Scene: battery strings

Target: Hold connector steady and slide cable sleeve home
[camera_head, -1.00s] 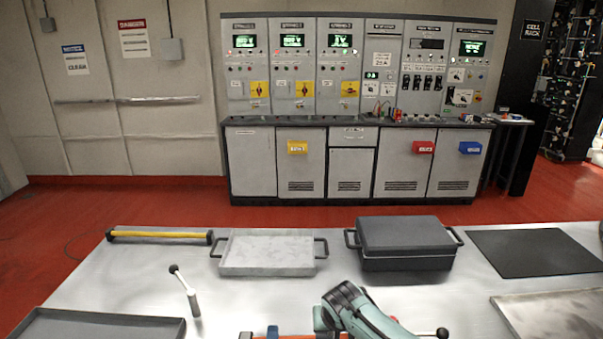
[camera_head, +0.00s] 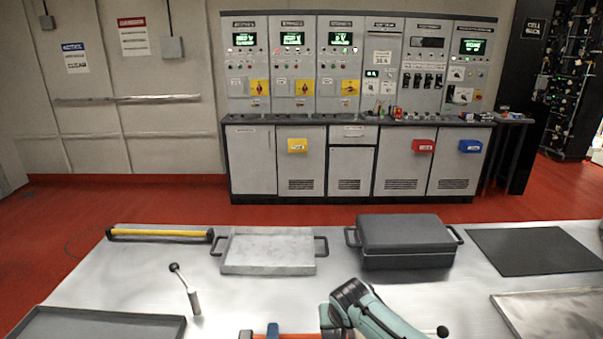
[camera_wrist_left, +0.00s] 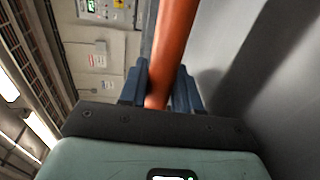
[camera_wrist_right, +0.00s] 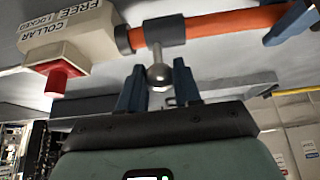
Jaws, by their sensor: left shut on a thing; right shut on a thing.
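The orange cable (camera_wrist_left: 172,45) passes between the blue fingers of my left gripper (camera_wrist_left: 160,78), which is shut on it. In the right wrist view the cable (camera_wrist_right: 225,22) runs to a beige connector block (camera_wrist_right: 75,38) lettered "COLLAR FREE LOCKED", with a red knob (camera_wrist_right: 62,82). A grey sleeve (camera_wrist_right: 165,30) sits around the cable close to the block, with a dark ring between. A ball knob (camera_wrist_right: 159,74) sticks out from the sleeve. My right gripper (camera_wrist_right: 158,80) is shut on this knob.
A pale tray (camera_head: 268,250), a dark lidded case (camera_head: 408,240) and a black mat (camera_head: 535,250) lie along the table's far side. A yellow bar (camera_head: 160,233) and a ball-topped lever (camera_head: 188,290) are at left. A dark tray (camera_head: 100,325) lies front left, a metal tray (camera_head: 550,315) front right.

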